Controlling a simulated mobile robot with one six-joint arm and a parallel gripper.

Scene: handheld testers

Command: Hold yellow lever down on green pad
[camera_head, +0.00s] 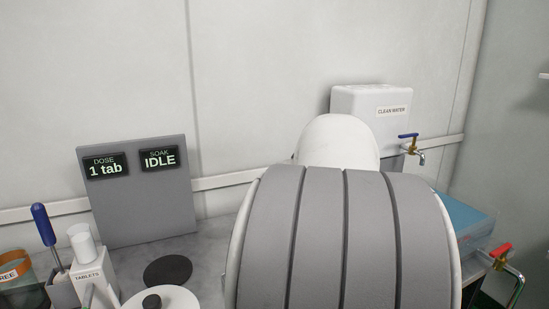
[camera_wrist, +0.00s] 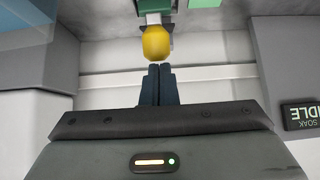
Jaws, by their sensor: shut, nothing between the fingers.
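The yellow lever end (camera_wrist: 156,43) is a rounded yellow knob in the upper middle of the wrist view, at the end of a grey stem. My gripper (camera_wrist: 158,68) is shut and empty, its dark fingertips together just below the knob in the picture. I cannot tell whether they touch it. A bright green piece (camera_wrist: 205,3) shows at the top edge, right of the lever; whether it is the green pad is unclear. In the head view my own arm fills the centre and hides the gripper, lever and pad.
In the head view a grey panel (camera_head: 150,218) with DOSE "1 tab" and SOAK "IDLE" displays stands left. A TABLETS dispenser (camera_head: 93,268) is in front of it. A clean water tank (camera_head: 372,102) with a blue-handled tap (camera_head: 409,142) is behind my arm. A red-handled tap (camera_head: 500,252) is right.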

